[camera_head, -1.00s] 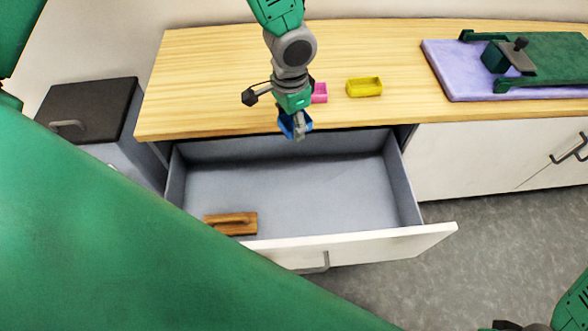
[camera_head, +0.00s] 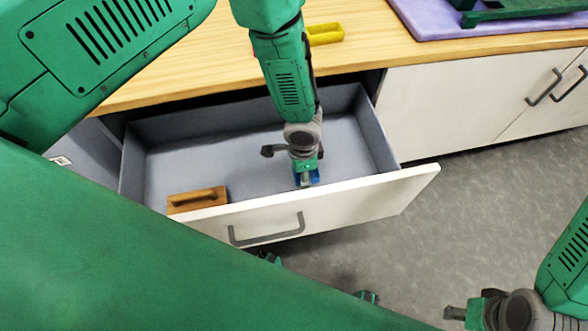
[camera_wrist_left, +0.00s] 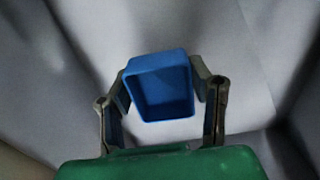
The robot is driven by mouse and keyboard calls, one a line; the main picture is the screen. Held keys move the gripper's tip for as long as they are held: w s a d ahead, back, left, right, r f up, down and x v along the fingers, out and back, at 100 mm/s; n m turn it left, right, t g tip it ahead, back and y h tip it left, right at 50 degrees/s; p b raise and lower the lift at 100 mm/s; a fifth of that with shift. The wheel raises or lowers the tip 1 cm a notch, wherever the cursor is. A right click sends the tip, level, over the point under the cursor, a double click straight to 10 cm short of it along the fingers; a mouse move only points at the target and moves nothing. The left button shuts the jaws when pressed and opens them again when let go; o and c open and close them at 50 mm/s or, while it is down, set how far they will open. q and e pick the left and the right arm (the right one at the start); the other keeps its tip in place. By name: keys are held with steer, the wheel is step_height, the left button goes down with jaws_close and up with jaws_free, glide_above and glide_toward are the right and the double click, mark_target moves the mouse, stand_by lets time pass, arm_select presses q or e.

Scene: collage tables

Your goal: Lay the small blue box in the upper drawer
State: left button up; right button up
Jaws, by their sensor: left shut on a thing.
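The small blue box (camera_head: 314,177) is mostly hidden under my left gripper (camera_head: 305,182) in the head view. The left wrist view shows the open-topped blue box (camera_wrist_left: 160,85) between the two fingers of my left gripper, which is shut on it. The pulled-out upper drawer (camera_head: 165,168) has a grey inside and a white front. The gripper and box are inside the drawer's outline, near its front panel. I cannot tell whether the box touches the drawer floor. My right gripper (camera_head: 458,313) is at the bottom right, away from the drawer; its jaw opening is unclear.
A brown wooden block with a handle (camera_head: 197,199) lies in the drawer's front left. A yellow box (camera_head: 325,34) and a purple mat (camera_head: 425,22) are on the wooden tabletop (camera_head: 365,45). Closed white cabinet doors (camera_head: 450,105) stand right of the drawer.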

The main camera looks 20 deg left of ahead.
arm_select(q)
steer(key=shift+a+f, duration=0.1)
steer(key=shift+f, duration=0.65)
steer(key=f, duration=0.1)
steer(key=f+b, duration=0.1)
steer(key=f, duration=0.1)
steer(key=shift+d+f+b, duration=0.2)
steer(key=shift+d+b, duration=0.05)
steer(key=shift+b, duration=0.1)
steer(key=shift+r, duration=0.1)
steer(key=shift+a, duration=0.1)
steer(key=o, duration=0.7)
steer(key=shift+o, duration=0.2)
